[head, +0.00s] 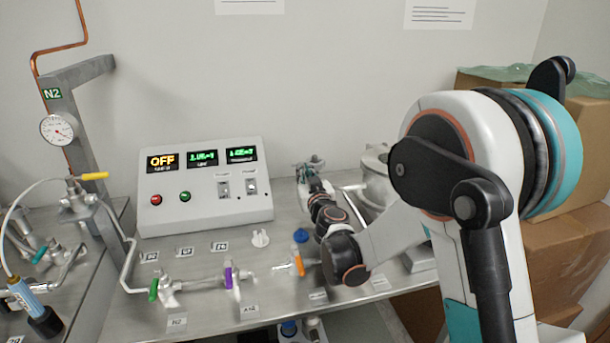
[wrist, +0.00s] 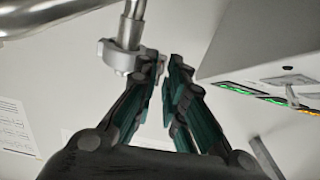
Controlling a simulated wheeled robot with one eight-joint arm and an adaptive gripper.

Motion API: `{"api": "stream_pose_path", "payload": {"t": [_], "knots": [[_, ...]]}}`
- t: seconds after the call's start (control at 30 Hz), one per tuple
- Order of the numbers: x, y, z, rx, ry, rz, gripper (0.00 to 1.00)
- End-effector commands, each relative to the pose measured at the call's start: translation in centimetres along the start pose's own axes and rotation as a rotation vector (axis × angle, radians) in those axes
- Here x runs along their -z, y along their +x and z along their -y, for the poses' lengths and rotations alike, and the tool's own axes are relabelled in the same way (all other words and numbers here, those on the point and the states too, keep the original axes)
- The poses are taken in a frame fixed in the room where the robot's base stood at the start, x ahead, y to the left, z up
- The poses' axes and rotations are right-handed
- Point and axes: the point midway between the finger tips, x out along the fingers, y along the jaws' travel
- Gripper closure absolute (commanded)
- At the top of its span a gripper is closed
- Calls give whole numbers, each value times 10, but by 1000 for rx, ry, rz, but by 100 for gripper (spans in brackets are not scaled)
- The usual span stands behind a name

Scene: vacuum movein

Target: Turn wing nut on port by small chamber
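In the wrist view, a metal clamp (wrist: 122,56) sits around a thin vertical pipe (wrist: 132,25), close beside the left finger of my gripper (wrist: 168,62). The two dark and green fingers stand a narrow gap apart, and I see nothing clearly held between them. The wing nut itself is not clear, as the left finger covers the clamp's right end. In the head view, my gripper (head: 306,172) is small and at the back of the bench, beside a small metal fitting (head: 317,160). A pale metal chamber (head: 376,172) stands to its right, partly hidden by my arm.
A control box (head: 205,195) with lit displays stands left of my gripper; its edge (wrist: 250,60) is close on the right in the wrist view. A pipe line with valves (head: 215,282) runs along the bench front. Cardboard boxes (head: 560,240) stand at right.

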Motion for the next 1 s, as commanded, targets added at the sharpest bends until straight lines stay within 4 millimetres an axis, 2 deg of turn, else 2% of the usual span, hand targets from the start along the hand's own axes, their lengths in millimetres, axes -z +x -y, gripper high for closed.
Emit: {"api": "stream_pose_path", "payload": {"t": [0.23,0.37,0.47,0.8,1.0], "knots": [[0,0,0,0,0,0,88],[0,-7,0,0,0,0,88],[0,-20,0,0,1,0,88],[0,-89,0,0,0,1,88],[0,-113,0,0,0,1,88]]}}
